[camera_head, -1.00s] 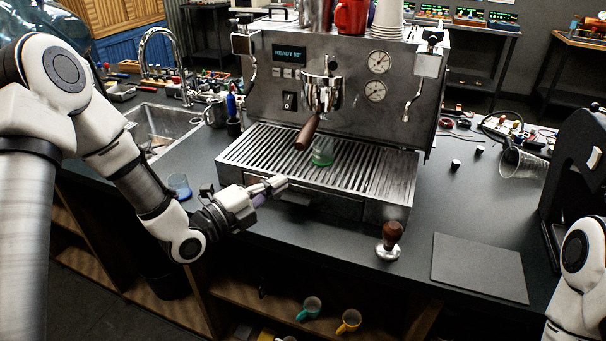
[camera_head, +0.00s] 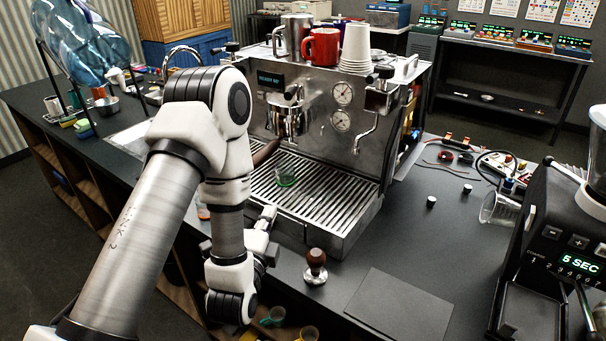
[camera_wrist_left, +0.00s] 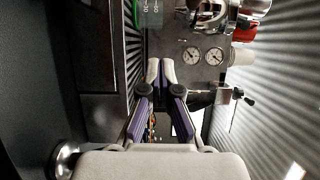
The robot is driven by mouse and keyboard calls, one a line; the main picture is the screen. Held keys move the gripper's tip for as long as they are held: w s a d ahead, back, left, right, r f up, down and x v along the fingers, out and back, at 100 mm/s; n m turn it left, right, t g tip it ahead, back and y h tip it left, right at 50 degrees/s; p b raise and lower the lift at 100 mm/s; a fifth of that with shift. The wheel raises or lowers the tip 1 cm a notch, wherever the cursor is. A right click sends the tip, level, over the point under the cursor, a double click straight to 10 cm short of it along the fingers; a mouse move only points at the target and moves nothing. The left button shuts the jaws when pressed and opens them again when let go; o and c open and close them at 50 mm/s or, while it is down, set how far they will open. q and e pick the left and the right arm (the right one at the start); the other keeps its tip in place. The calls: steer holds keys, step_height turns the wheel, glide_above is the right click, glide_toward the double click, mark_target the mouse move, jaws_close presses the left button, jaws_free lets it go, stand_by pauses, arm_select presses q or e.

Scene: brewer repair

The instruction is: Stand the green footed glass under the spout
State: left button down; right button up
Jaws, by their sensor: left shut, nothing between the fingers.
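The green footed glass (camera_head: 287,171) stands on the slatted drip tray (camera_head: 335,225) of the espresso machine, below the group head (camera_head: 288,112) and its spout area. It looks upright. Whether it is exactly centred under the spout I cannot tell. A green edge (camera_wrist_left: 135,12), likely the glass, shows at the top of the left wrist view. My left gripper (camera_head: 268,214) is at the tray's front edge, apart from the glass. Its fingertips (camera_wrist_left: 161,70) are together with nothing between them. My left forearm hides part of the tray's left side. My right gripper is not in view.
A brown-handled tamper (camera_head: 316,266) stands in front of the tray. A dark mat (camera_head: 400,305) lies to its right, beside the grinder (camera_head: 545,255). A clear cup (camera_head: 497,208) lies tipped at the right. The portafilter handle (camera_head: 265,152) juts out above the tray.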

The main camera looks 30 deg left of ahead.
arm_select(q)
glide_toward(287, 163)
steer(key=p+x, duration=0.2)
steer(key=shift+a+r+p, duration=0.1)
steer(key=shift+r+p, duration=0.05)
steer(key=shift+p, duration=0.15)
steer(key=shift+w, duration=0.4)
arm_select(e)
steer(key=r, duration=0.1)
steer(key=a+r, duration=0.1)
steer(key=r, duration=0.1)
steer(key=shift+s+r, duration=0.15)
arm_select(q)
steer(key=shift+w+a, duration=0.1)
steer(key=shift+w, duration=0.15)
steer(key=b+x, duration=0.1)
steer(key=x, duration=0.5)
steer(key=shift+w+f, duration=0.15)
steer(key=shift+f, duration=0.1)
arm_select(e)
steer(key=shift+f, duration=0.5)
